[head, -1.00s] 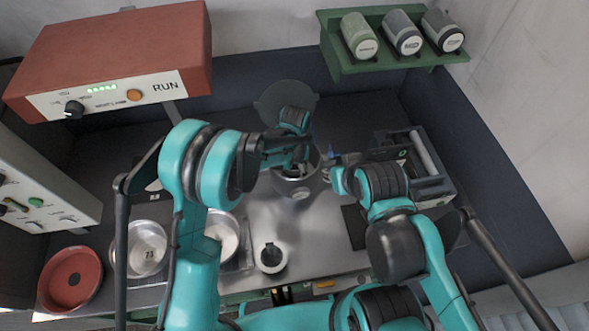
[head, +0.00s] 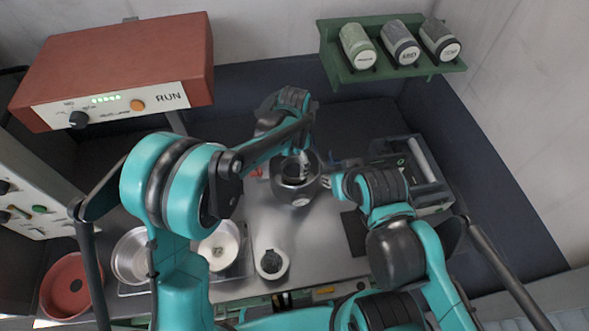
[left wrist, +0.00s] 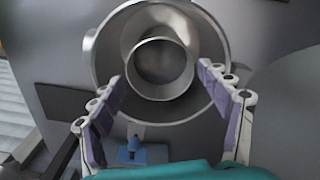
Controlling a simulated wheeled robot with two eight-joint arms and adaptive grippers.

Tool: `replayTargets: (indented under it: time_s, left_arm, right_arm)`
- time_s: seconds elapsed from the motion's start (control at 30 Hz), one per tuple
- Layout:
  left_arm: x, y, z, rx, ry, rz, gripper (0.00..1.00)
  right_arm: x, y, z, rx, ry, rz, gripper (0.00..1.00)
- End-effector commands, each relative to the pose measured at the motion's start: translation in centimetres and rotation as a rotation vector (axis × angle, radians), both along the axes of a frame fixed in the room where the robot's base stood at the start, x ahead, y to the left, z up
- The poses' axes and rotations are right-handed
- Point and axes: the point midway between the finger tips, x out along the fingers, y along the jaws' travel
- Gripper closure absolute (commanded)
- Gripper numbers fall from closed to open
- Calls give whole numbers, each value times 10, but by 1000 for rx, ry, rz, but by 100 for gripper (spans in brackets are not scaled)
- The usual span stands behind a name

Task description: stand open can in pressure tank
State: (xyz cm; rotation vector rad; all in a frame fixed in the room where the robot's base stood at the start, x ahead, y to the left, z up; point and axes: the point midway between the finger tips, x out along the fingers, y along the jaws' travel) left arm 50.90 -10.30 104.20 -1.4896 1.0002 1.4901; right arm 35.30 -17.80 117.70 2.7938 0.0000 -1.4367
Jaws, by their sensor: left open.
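The pressure tank (head: 296,196) is a round metal pot in the middle of the bench in the head view. Its wide rim also shows in the left wrist view (left wrist: 98,62). The open can (left wrist: 160,94) shows there as a smaller metal ring inside the tank's rim; whether it rests on the bottom I cannot tell. My left gripper (left wrist: 160,72) is open, its fingers apart on either side of the can, without visible contact. In the head view my left gripper (head: 303,162) is over the tank's mouth. My right gripper (head: 338,184) is beside the tank at right, its jaws unclear.
A blue part (left wrist: 133,150) sits beside the tank. A white cup (head: 271,263) with dark contents, metal pans (head: 132,262) and a red dish (head: 72,288) stand in front and left. A dark rack (head: 428,172) is at right. The red RUN box (head: 120,70) overhangs the left.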

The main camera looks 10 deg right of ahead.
Motion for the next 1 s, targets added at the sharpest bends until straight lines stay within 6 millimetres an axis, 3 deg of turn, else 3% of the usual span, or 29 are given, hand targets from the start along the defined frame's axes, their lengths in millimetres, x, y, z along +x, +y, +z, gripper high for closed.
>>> replayTargets:
  time_s: [0.13, 0.43, 0.57, 0.77, 1.0]
  left_arm:
    - [0, 0, 21, 0, 0, 0, 24]
    - [0, 0, 30, 0, 0, 1, 24]
    - [-1, 12, 40, -9, -15, 36, 24]
    - [-11, 70, 87, -60, -101, 228, 24]
    - [-45, 151, 134, -145, -234, 520, 24]
  right_arm:
    - [0, 0, 3, 0, 0, 0, 70]
    - [0, 0, 4, 0, 0, 0, 70]
    - [0, 0, 4, 0, 0, 0, 70]
    - [0, 0, 4, 0, 0, 0, 70]
    - [0, 0, 4, 0, 0, 0, 70]
